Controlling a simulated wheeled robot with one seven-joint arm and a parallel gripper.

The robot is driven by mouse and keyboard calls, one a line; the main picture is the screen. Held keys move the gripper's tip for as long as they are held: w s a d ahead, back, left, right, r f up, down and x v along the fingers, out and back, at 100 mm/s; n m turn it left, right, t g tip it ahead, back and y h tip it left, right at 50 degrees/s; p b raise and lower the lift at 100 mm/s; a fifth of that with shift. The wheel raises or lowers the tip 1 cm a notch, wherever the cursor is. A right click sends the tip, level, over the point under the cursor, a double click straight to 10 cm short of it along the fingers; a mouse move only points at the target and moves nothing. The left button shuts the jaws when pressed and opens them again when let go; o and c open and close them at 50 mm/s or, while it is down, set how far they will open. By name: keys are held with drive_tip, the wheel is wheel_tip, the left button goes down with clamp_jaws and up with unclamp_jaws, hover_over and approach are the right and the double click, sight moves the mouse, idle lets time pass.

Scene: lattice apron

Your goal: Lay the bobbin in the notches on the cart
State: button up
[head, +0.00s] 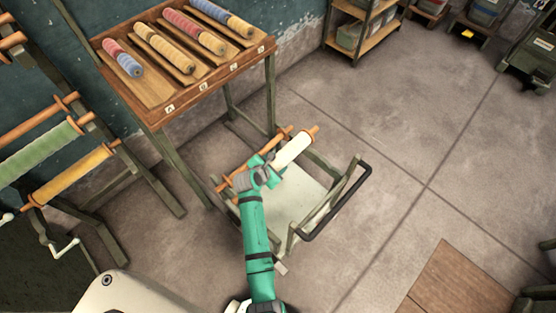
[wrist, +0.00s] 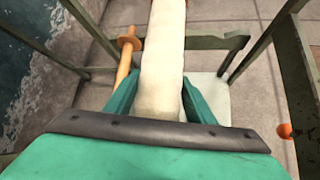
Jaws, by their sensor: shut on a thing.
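The bobbin (head: 295,149), a cream roll with an orange end, is in my gripper (head: 268,172) above the far left part of the cart. In the wrist view the bobbin (wrist: 163,60) runs away from me between the two green fingers (wrist: 153,98), which are shut on it. Its near end is hidden by the gripper. The cart (head: 297,207) has a pale deck, grey-green end frames and a black handle. A notched grey-green crossbar (wrist: 218,46) lies beyond the fingers. I cannot tell whether the bobbin touches the cart.
A bare orange spindle (head: 268,147) lies along the cart's left side, close beside the bobbin. A wooden table (head: 166,113) with several coloured rolls stands behind. A rack with a green roll (head: 40,152) and a yellow roll (head: 73,176) is at left.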

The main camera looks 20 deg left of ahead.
wheel_tip(320, 180, down, 8)
idle(0.9)
idle(0.6)
drive_tip(key=shift+f, duration=2)
idle(1.1)
drive_tip(key=o, duration=1.5)
drive_tip(key=shift+s, duration=0.1)
